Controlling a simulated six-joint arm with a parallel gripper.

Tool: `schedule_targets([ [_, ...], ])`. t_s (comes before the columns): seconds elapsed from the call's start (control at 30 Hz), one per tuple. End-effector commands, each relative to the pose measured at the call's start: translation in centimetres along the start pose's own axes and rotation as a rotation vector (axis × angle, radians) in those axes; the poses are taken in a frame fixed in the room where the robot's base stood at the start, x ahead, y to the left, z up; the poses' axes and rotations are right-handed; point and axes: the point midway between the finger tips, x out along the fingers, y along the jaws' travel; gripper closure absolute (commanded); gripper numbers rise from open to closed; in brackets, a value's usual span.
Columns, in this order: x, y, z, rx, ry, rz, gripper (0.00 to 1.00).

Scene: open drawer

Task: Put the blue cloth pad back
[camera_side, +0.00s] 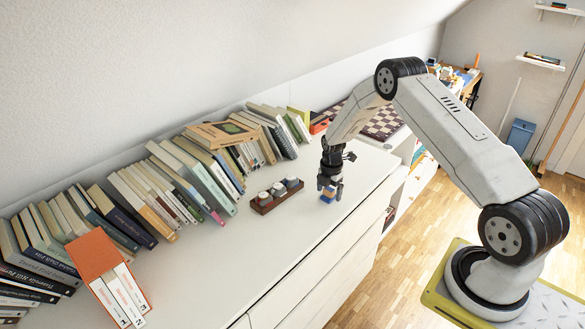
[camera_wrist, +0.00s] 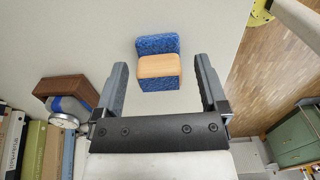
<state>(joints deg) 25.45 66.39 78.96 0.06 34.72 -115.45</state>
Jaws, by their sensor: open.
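The blue cloth pad (camera_side: 327,197) has a pale wooden block on it and stands on the white cabinet top below my gripper (camera_side: 330,183). In the wrist view the pad (camera_wrist: 157,44) lies between the lines of my two fingers (camera_wrist: 161,66), with a gap on each side. My gripper is open, points down and holds nothing. A dark reddish-brown wooden rack (camera_side: 263,208) with several small rounded pieces stands to the left of the pad. Part of this rack (camera_wrist: 62,86) shows at the left of the wrist view. Whether the fingers reach down beside the pad is hard to tell.
Leaning books (camera_side: 185,178) line the wall behind the rack. An orange box file (camera_side: 93,252) stands at the front left. A chessboard (camera_side: 383,124) lies beyond my arm. The cabinet top (camera_side: 215,265) is clear in front of the rack, up to its right edge.

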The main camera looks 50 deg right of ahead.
Motion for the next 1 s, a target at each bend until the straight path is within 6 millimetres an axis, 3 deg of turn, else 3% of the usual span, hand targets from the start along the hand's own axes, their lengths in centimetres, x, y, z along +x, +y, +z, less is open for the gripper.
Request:
schedule_targets([
  [0.27, -3.0, 0.1, 0.0, 0.0, -0.001, 0.003, 0.07],
  [0.7, -9.4, 0.1, 0.0, 0.0, 0.0, 0.003, 0.07],
  [1.0, -11.5, 0.0, 0.0, -0.001, 0.001, -0.001, 0.07],
])
